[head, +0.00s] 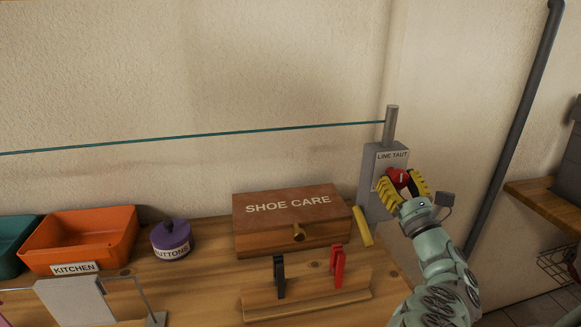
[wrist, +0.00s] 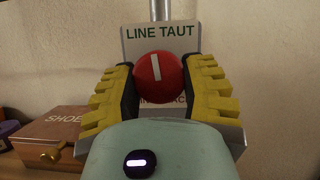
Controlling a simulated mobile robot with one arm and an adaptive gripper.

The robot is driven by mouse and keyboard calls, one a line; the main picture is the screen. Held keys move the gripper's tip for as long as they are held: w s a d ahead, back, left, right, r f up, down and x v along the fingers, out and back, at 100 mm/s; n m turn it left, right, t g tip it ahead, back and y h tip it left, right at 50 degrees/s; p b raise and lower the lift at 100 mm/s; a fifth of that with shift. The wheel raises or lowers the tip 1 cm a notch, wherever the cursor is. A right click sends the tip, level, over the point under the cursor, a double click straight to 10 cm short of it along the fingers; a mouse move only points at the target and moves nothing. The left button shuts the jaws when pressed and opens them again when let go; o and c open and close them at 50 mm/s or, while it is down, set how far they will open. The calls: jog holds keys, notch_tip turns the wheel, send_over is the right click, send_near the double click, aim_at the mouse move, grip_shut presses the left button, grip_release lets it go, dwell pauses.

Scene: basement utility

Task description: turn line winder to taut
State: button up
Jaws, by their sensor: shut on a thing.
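The line winder is a grey box (head: 383,154) on a post at the right end of the bench, with a "LINE TAUT" label at its top. Its round red knob (wrist: 160,78) has a white mark that stands nearly upright, toward that label, in the wrist view. The knob also shows in the head view (head: 397,178). My gripper (head: 404,184) is shut on the red knob, with yellow fingers on both sides of it. A lower label on the box is mostly hidden behind my gripper. A teal line (head: 200,137) runs straight from the winder's post to the left.
A brown "SHOE CARE" box (head: 290,222) stands left of the winder. A yellow bar (head: 362,226) is beside it. A rack with a black clip (head: 279,277) and a red clip (head: 338,265) is in front. An orange bin (head: 80,238) and purple pot (head: 171,239) are farther left.

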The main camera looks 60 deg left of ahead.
jog(key=o, duration=1.2)
jog(key=shift+d+f, duration=0.1)
jog(key=v, duration=1.1)
jog(key=shift+s+d+f, duration=0.15)
jog(key=shift+d+f, duration=0.05)
jog(key=shift+d, duration=0.1)
